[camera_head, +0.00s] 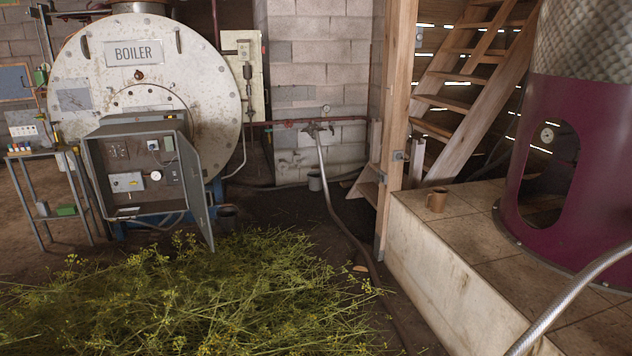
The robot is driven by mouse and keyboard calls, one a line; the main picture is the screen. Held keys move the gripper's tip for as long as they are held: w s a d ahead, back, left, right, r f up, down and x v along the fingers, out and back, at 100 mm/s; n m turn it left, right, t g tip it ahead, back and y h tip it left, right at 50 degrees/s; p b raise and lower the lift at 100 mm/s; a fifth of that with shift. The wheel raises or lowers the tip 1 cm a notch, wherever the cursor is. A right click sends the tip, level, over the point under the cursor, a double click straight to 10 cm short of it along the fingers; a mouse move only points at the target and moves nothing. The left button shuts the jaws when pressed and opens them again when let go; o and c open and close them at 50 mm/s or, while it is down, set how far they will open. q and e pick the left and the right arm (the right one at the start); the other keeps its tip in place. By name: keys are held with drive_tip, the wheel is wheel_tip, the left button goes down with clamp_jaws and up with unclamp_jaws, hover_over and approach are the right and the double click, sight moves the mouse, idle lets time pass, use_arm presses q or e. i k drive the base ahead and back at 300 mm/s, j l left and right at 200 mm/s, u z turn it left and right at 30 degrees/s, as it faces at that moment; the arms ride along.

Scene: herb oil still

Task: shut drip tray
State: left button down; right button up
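I cannot make out a drip tray in this view. The large round boiler (140,85) stands at the left. Below its front is a grey control box (135,172) with gauges and switches, and its door (192,185) stands open. The purple still body (562,190) stands on a tiled platform at the right, with a dark oval opening in its side. Neither of my grippers is in view.
A heap of cut yellow-flowered herbs (190,295) covers the floor in front. A hose (333,200) runs along the floor. Wooden stairs (460,95) stand behind; a small metal table (48,155) stands left.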

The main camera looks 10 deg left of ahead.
sight(121, 215)
drive_tip(key=i+j+u, duration=0.2)
drive_tip(key=i+u, duration=0.2)
drive_tip(key=i, duration=0.35)
drive_tip(key=i+u, duration=0.35)
drive_tip(key=i, duration=0.45)
drive_tip(key=i+l+u, duration=0.25)
drive_tip(key=i+u, duration=0.15)
drive_tip(key=i, duration=0.35)
drive_tip(key=i+j, duration=0.35)
drive_tip(key=i, duration=0.2)
drive_tip(key=i+j, duration=0.3)
drive_tip(key=i, duration=0.2)
drive_tip(key=i+j, duration=0.35)
drive_tip(key=i, duration=0.2)
